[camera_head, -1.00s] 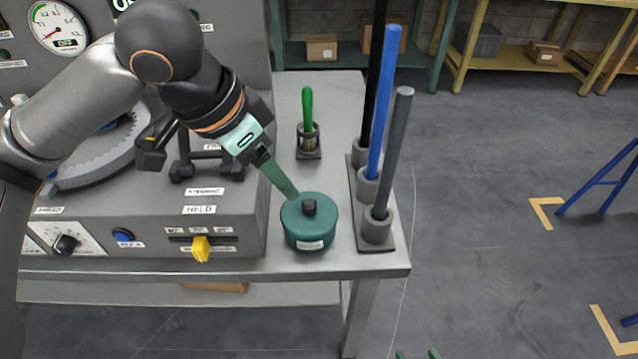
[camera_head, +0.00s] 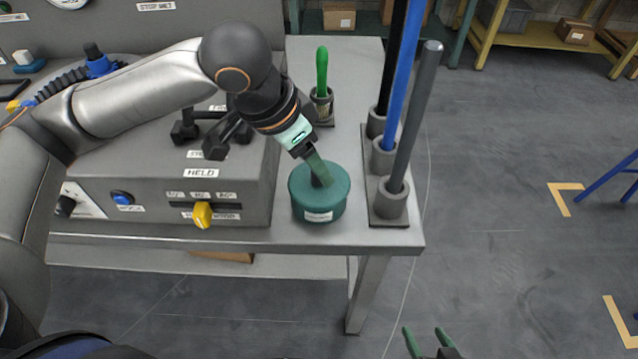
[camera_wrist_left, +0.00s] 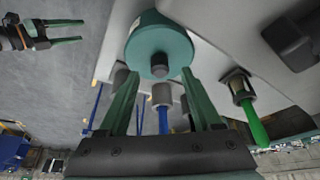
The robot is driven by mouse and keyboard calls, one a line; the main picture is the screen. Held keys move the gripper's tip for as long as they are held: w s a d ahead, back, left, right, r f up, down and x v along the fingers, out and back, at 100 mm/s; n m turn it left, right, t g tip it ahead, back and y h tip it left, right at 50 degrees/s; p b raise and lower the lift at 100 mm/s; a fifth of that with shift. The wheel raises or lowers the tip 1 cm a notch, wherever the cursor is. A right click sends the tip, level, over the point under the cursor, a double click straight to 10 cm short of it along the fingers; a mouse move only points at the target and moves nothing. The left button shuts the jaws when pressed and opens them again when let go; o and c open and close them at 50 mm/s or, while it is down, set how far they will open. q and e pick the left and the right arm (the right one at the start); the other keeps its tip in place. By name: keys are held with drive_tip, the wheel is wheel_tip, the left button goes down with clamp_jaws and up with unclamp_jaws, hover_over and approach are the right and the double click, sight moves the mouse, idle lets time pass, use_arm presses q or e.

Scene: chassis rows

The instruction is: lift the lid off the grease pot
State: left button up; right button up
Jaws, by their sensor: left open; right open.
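The teal grease pot (camera_head: 318,205) stands upright near the front edge of the bench, with its round lid (camera_head: 340,179) on. The lid's dark knob is mostly hidden behind my left gripper (camera_head: 319,174) in the head view. In the left wrist view the knob (camera_wrist_left: 159,72) shows plainly, beyond and between the open, empty fingers of the left gripper (camera_wrist_left: 160,103). I cannot tell whether they touch the lid. My right gripper (camera_head: 427,339) is open and empty, low in front of the bench. It also shows in the left wrist view (camera_wrist_left: 80,30).
A rack (camera_head: 388,215) with tall black, blue and grey rods stands close right of the pot. A green-handled brush (camera_head: 322,70) sits in a holder behind it. A grey machine housing (camera_head: 150,195) with a yellow lever (camera_head: 202,214) is at the left. Open floor lies right of the bench.

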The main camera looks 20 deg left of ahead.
use_arm(q)
drive_tip(key=x, duration=0.2)
drive_tip(key=shift+f, duration=0.25)
drive_tip(key=shift+c, duration=0.4)
clamp_jaws()
